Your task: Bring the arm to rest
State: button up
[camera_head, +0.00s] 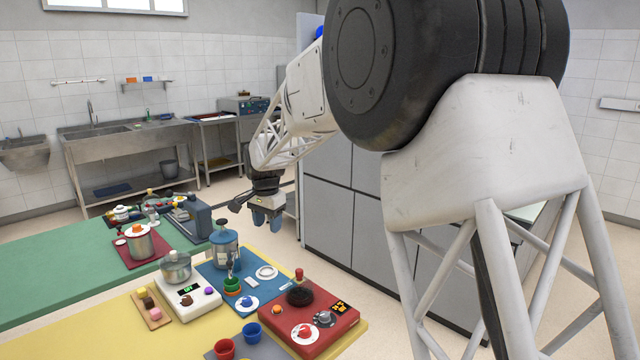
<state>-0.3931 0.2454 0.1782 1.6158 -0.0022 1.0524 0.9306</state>
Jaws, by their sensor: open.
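My gripper (267,219) hangs at the end of my white arm, pointing down, with its fingers apart and nothing seen between them. It is in mid-picture, above and behind the right end of the worktop. It looks apart from everything on the table, though its exact height over the floor and table edge is hard to tell. My arm reaches from the upper right across the view and hides part of the grey cabinets.
Below lie a blue mat (209,273) with a grey-blue canister (224,250), a red unit (343,318), a white scale with a pot (175,267), and red and blue cups (252,333). A green worktop (50,265) stretches left. Grey cabinets (345,225) stand right of my gripper.

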jog(key=s+d+r+n+t, duration=0.15)
jog(key=s+d+r, duration=0.25)
jog(key=s+d, duration=0.7)
jog(key=s+d+r+n+g, duration=0.15)
jog(key=s+d+r, duration=0.25)
jog(key=s+d, duration=0.75)
jog(key=s+d+f+n, duration=0.1)
jog(key=s+d+f, duration=0.1)
jog(key=s, duration=0.7)
jog(key=s+d+f+n+t, duration=0.1)
jog(key=s+d+f, duration=0.1)
jog(key=s+d, duration=0.3)
jog(key=s+d+f+n+t, duration=0.1)
jog(key=s+d+f, duration=0.1)
jog(key=s, duration=1)
jog(key=shift+s+d+f, duration=0.25)
jog(key=shift+s+d, duration=0.15)
jog(key=shift+d, duration=0.35)
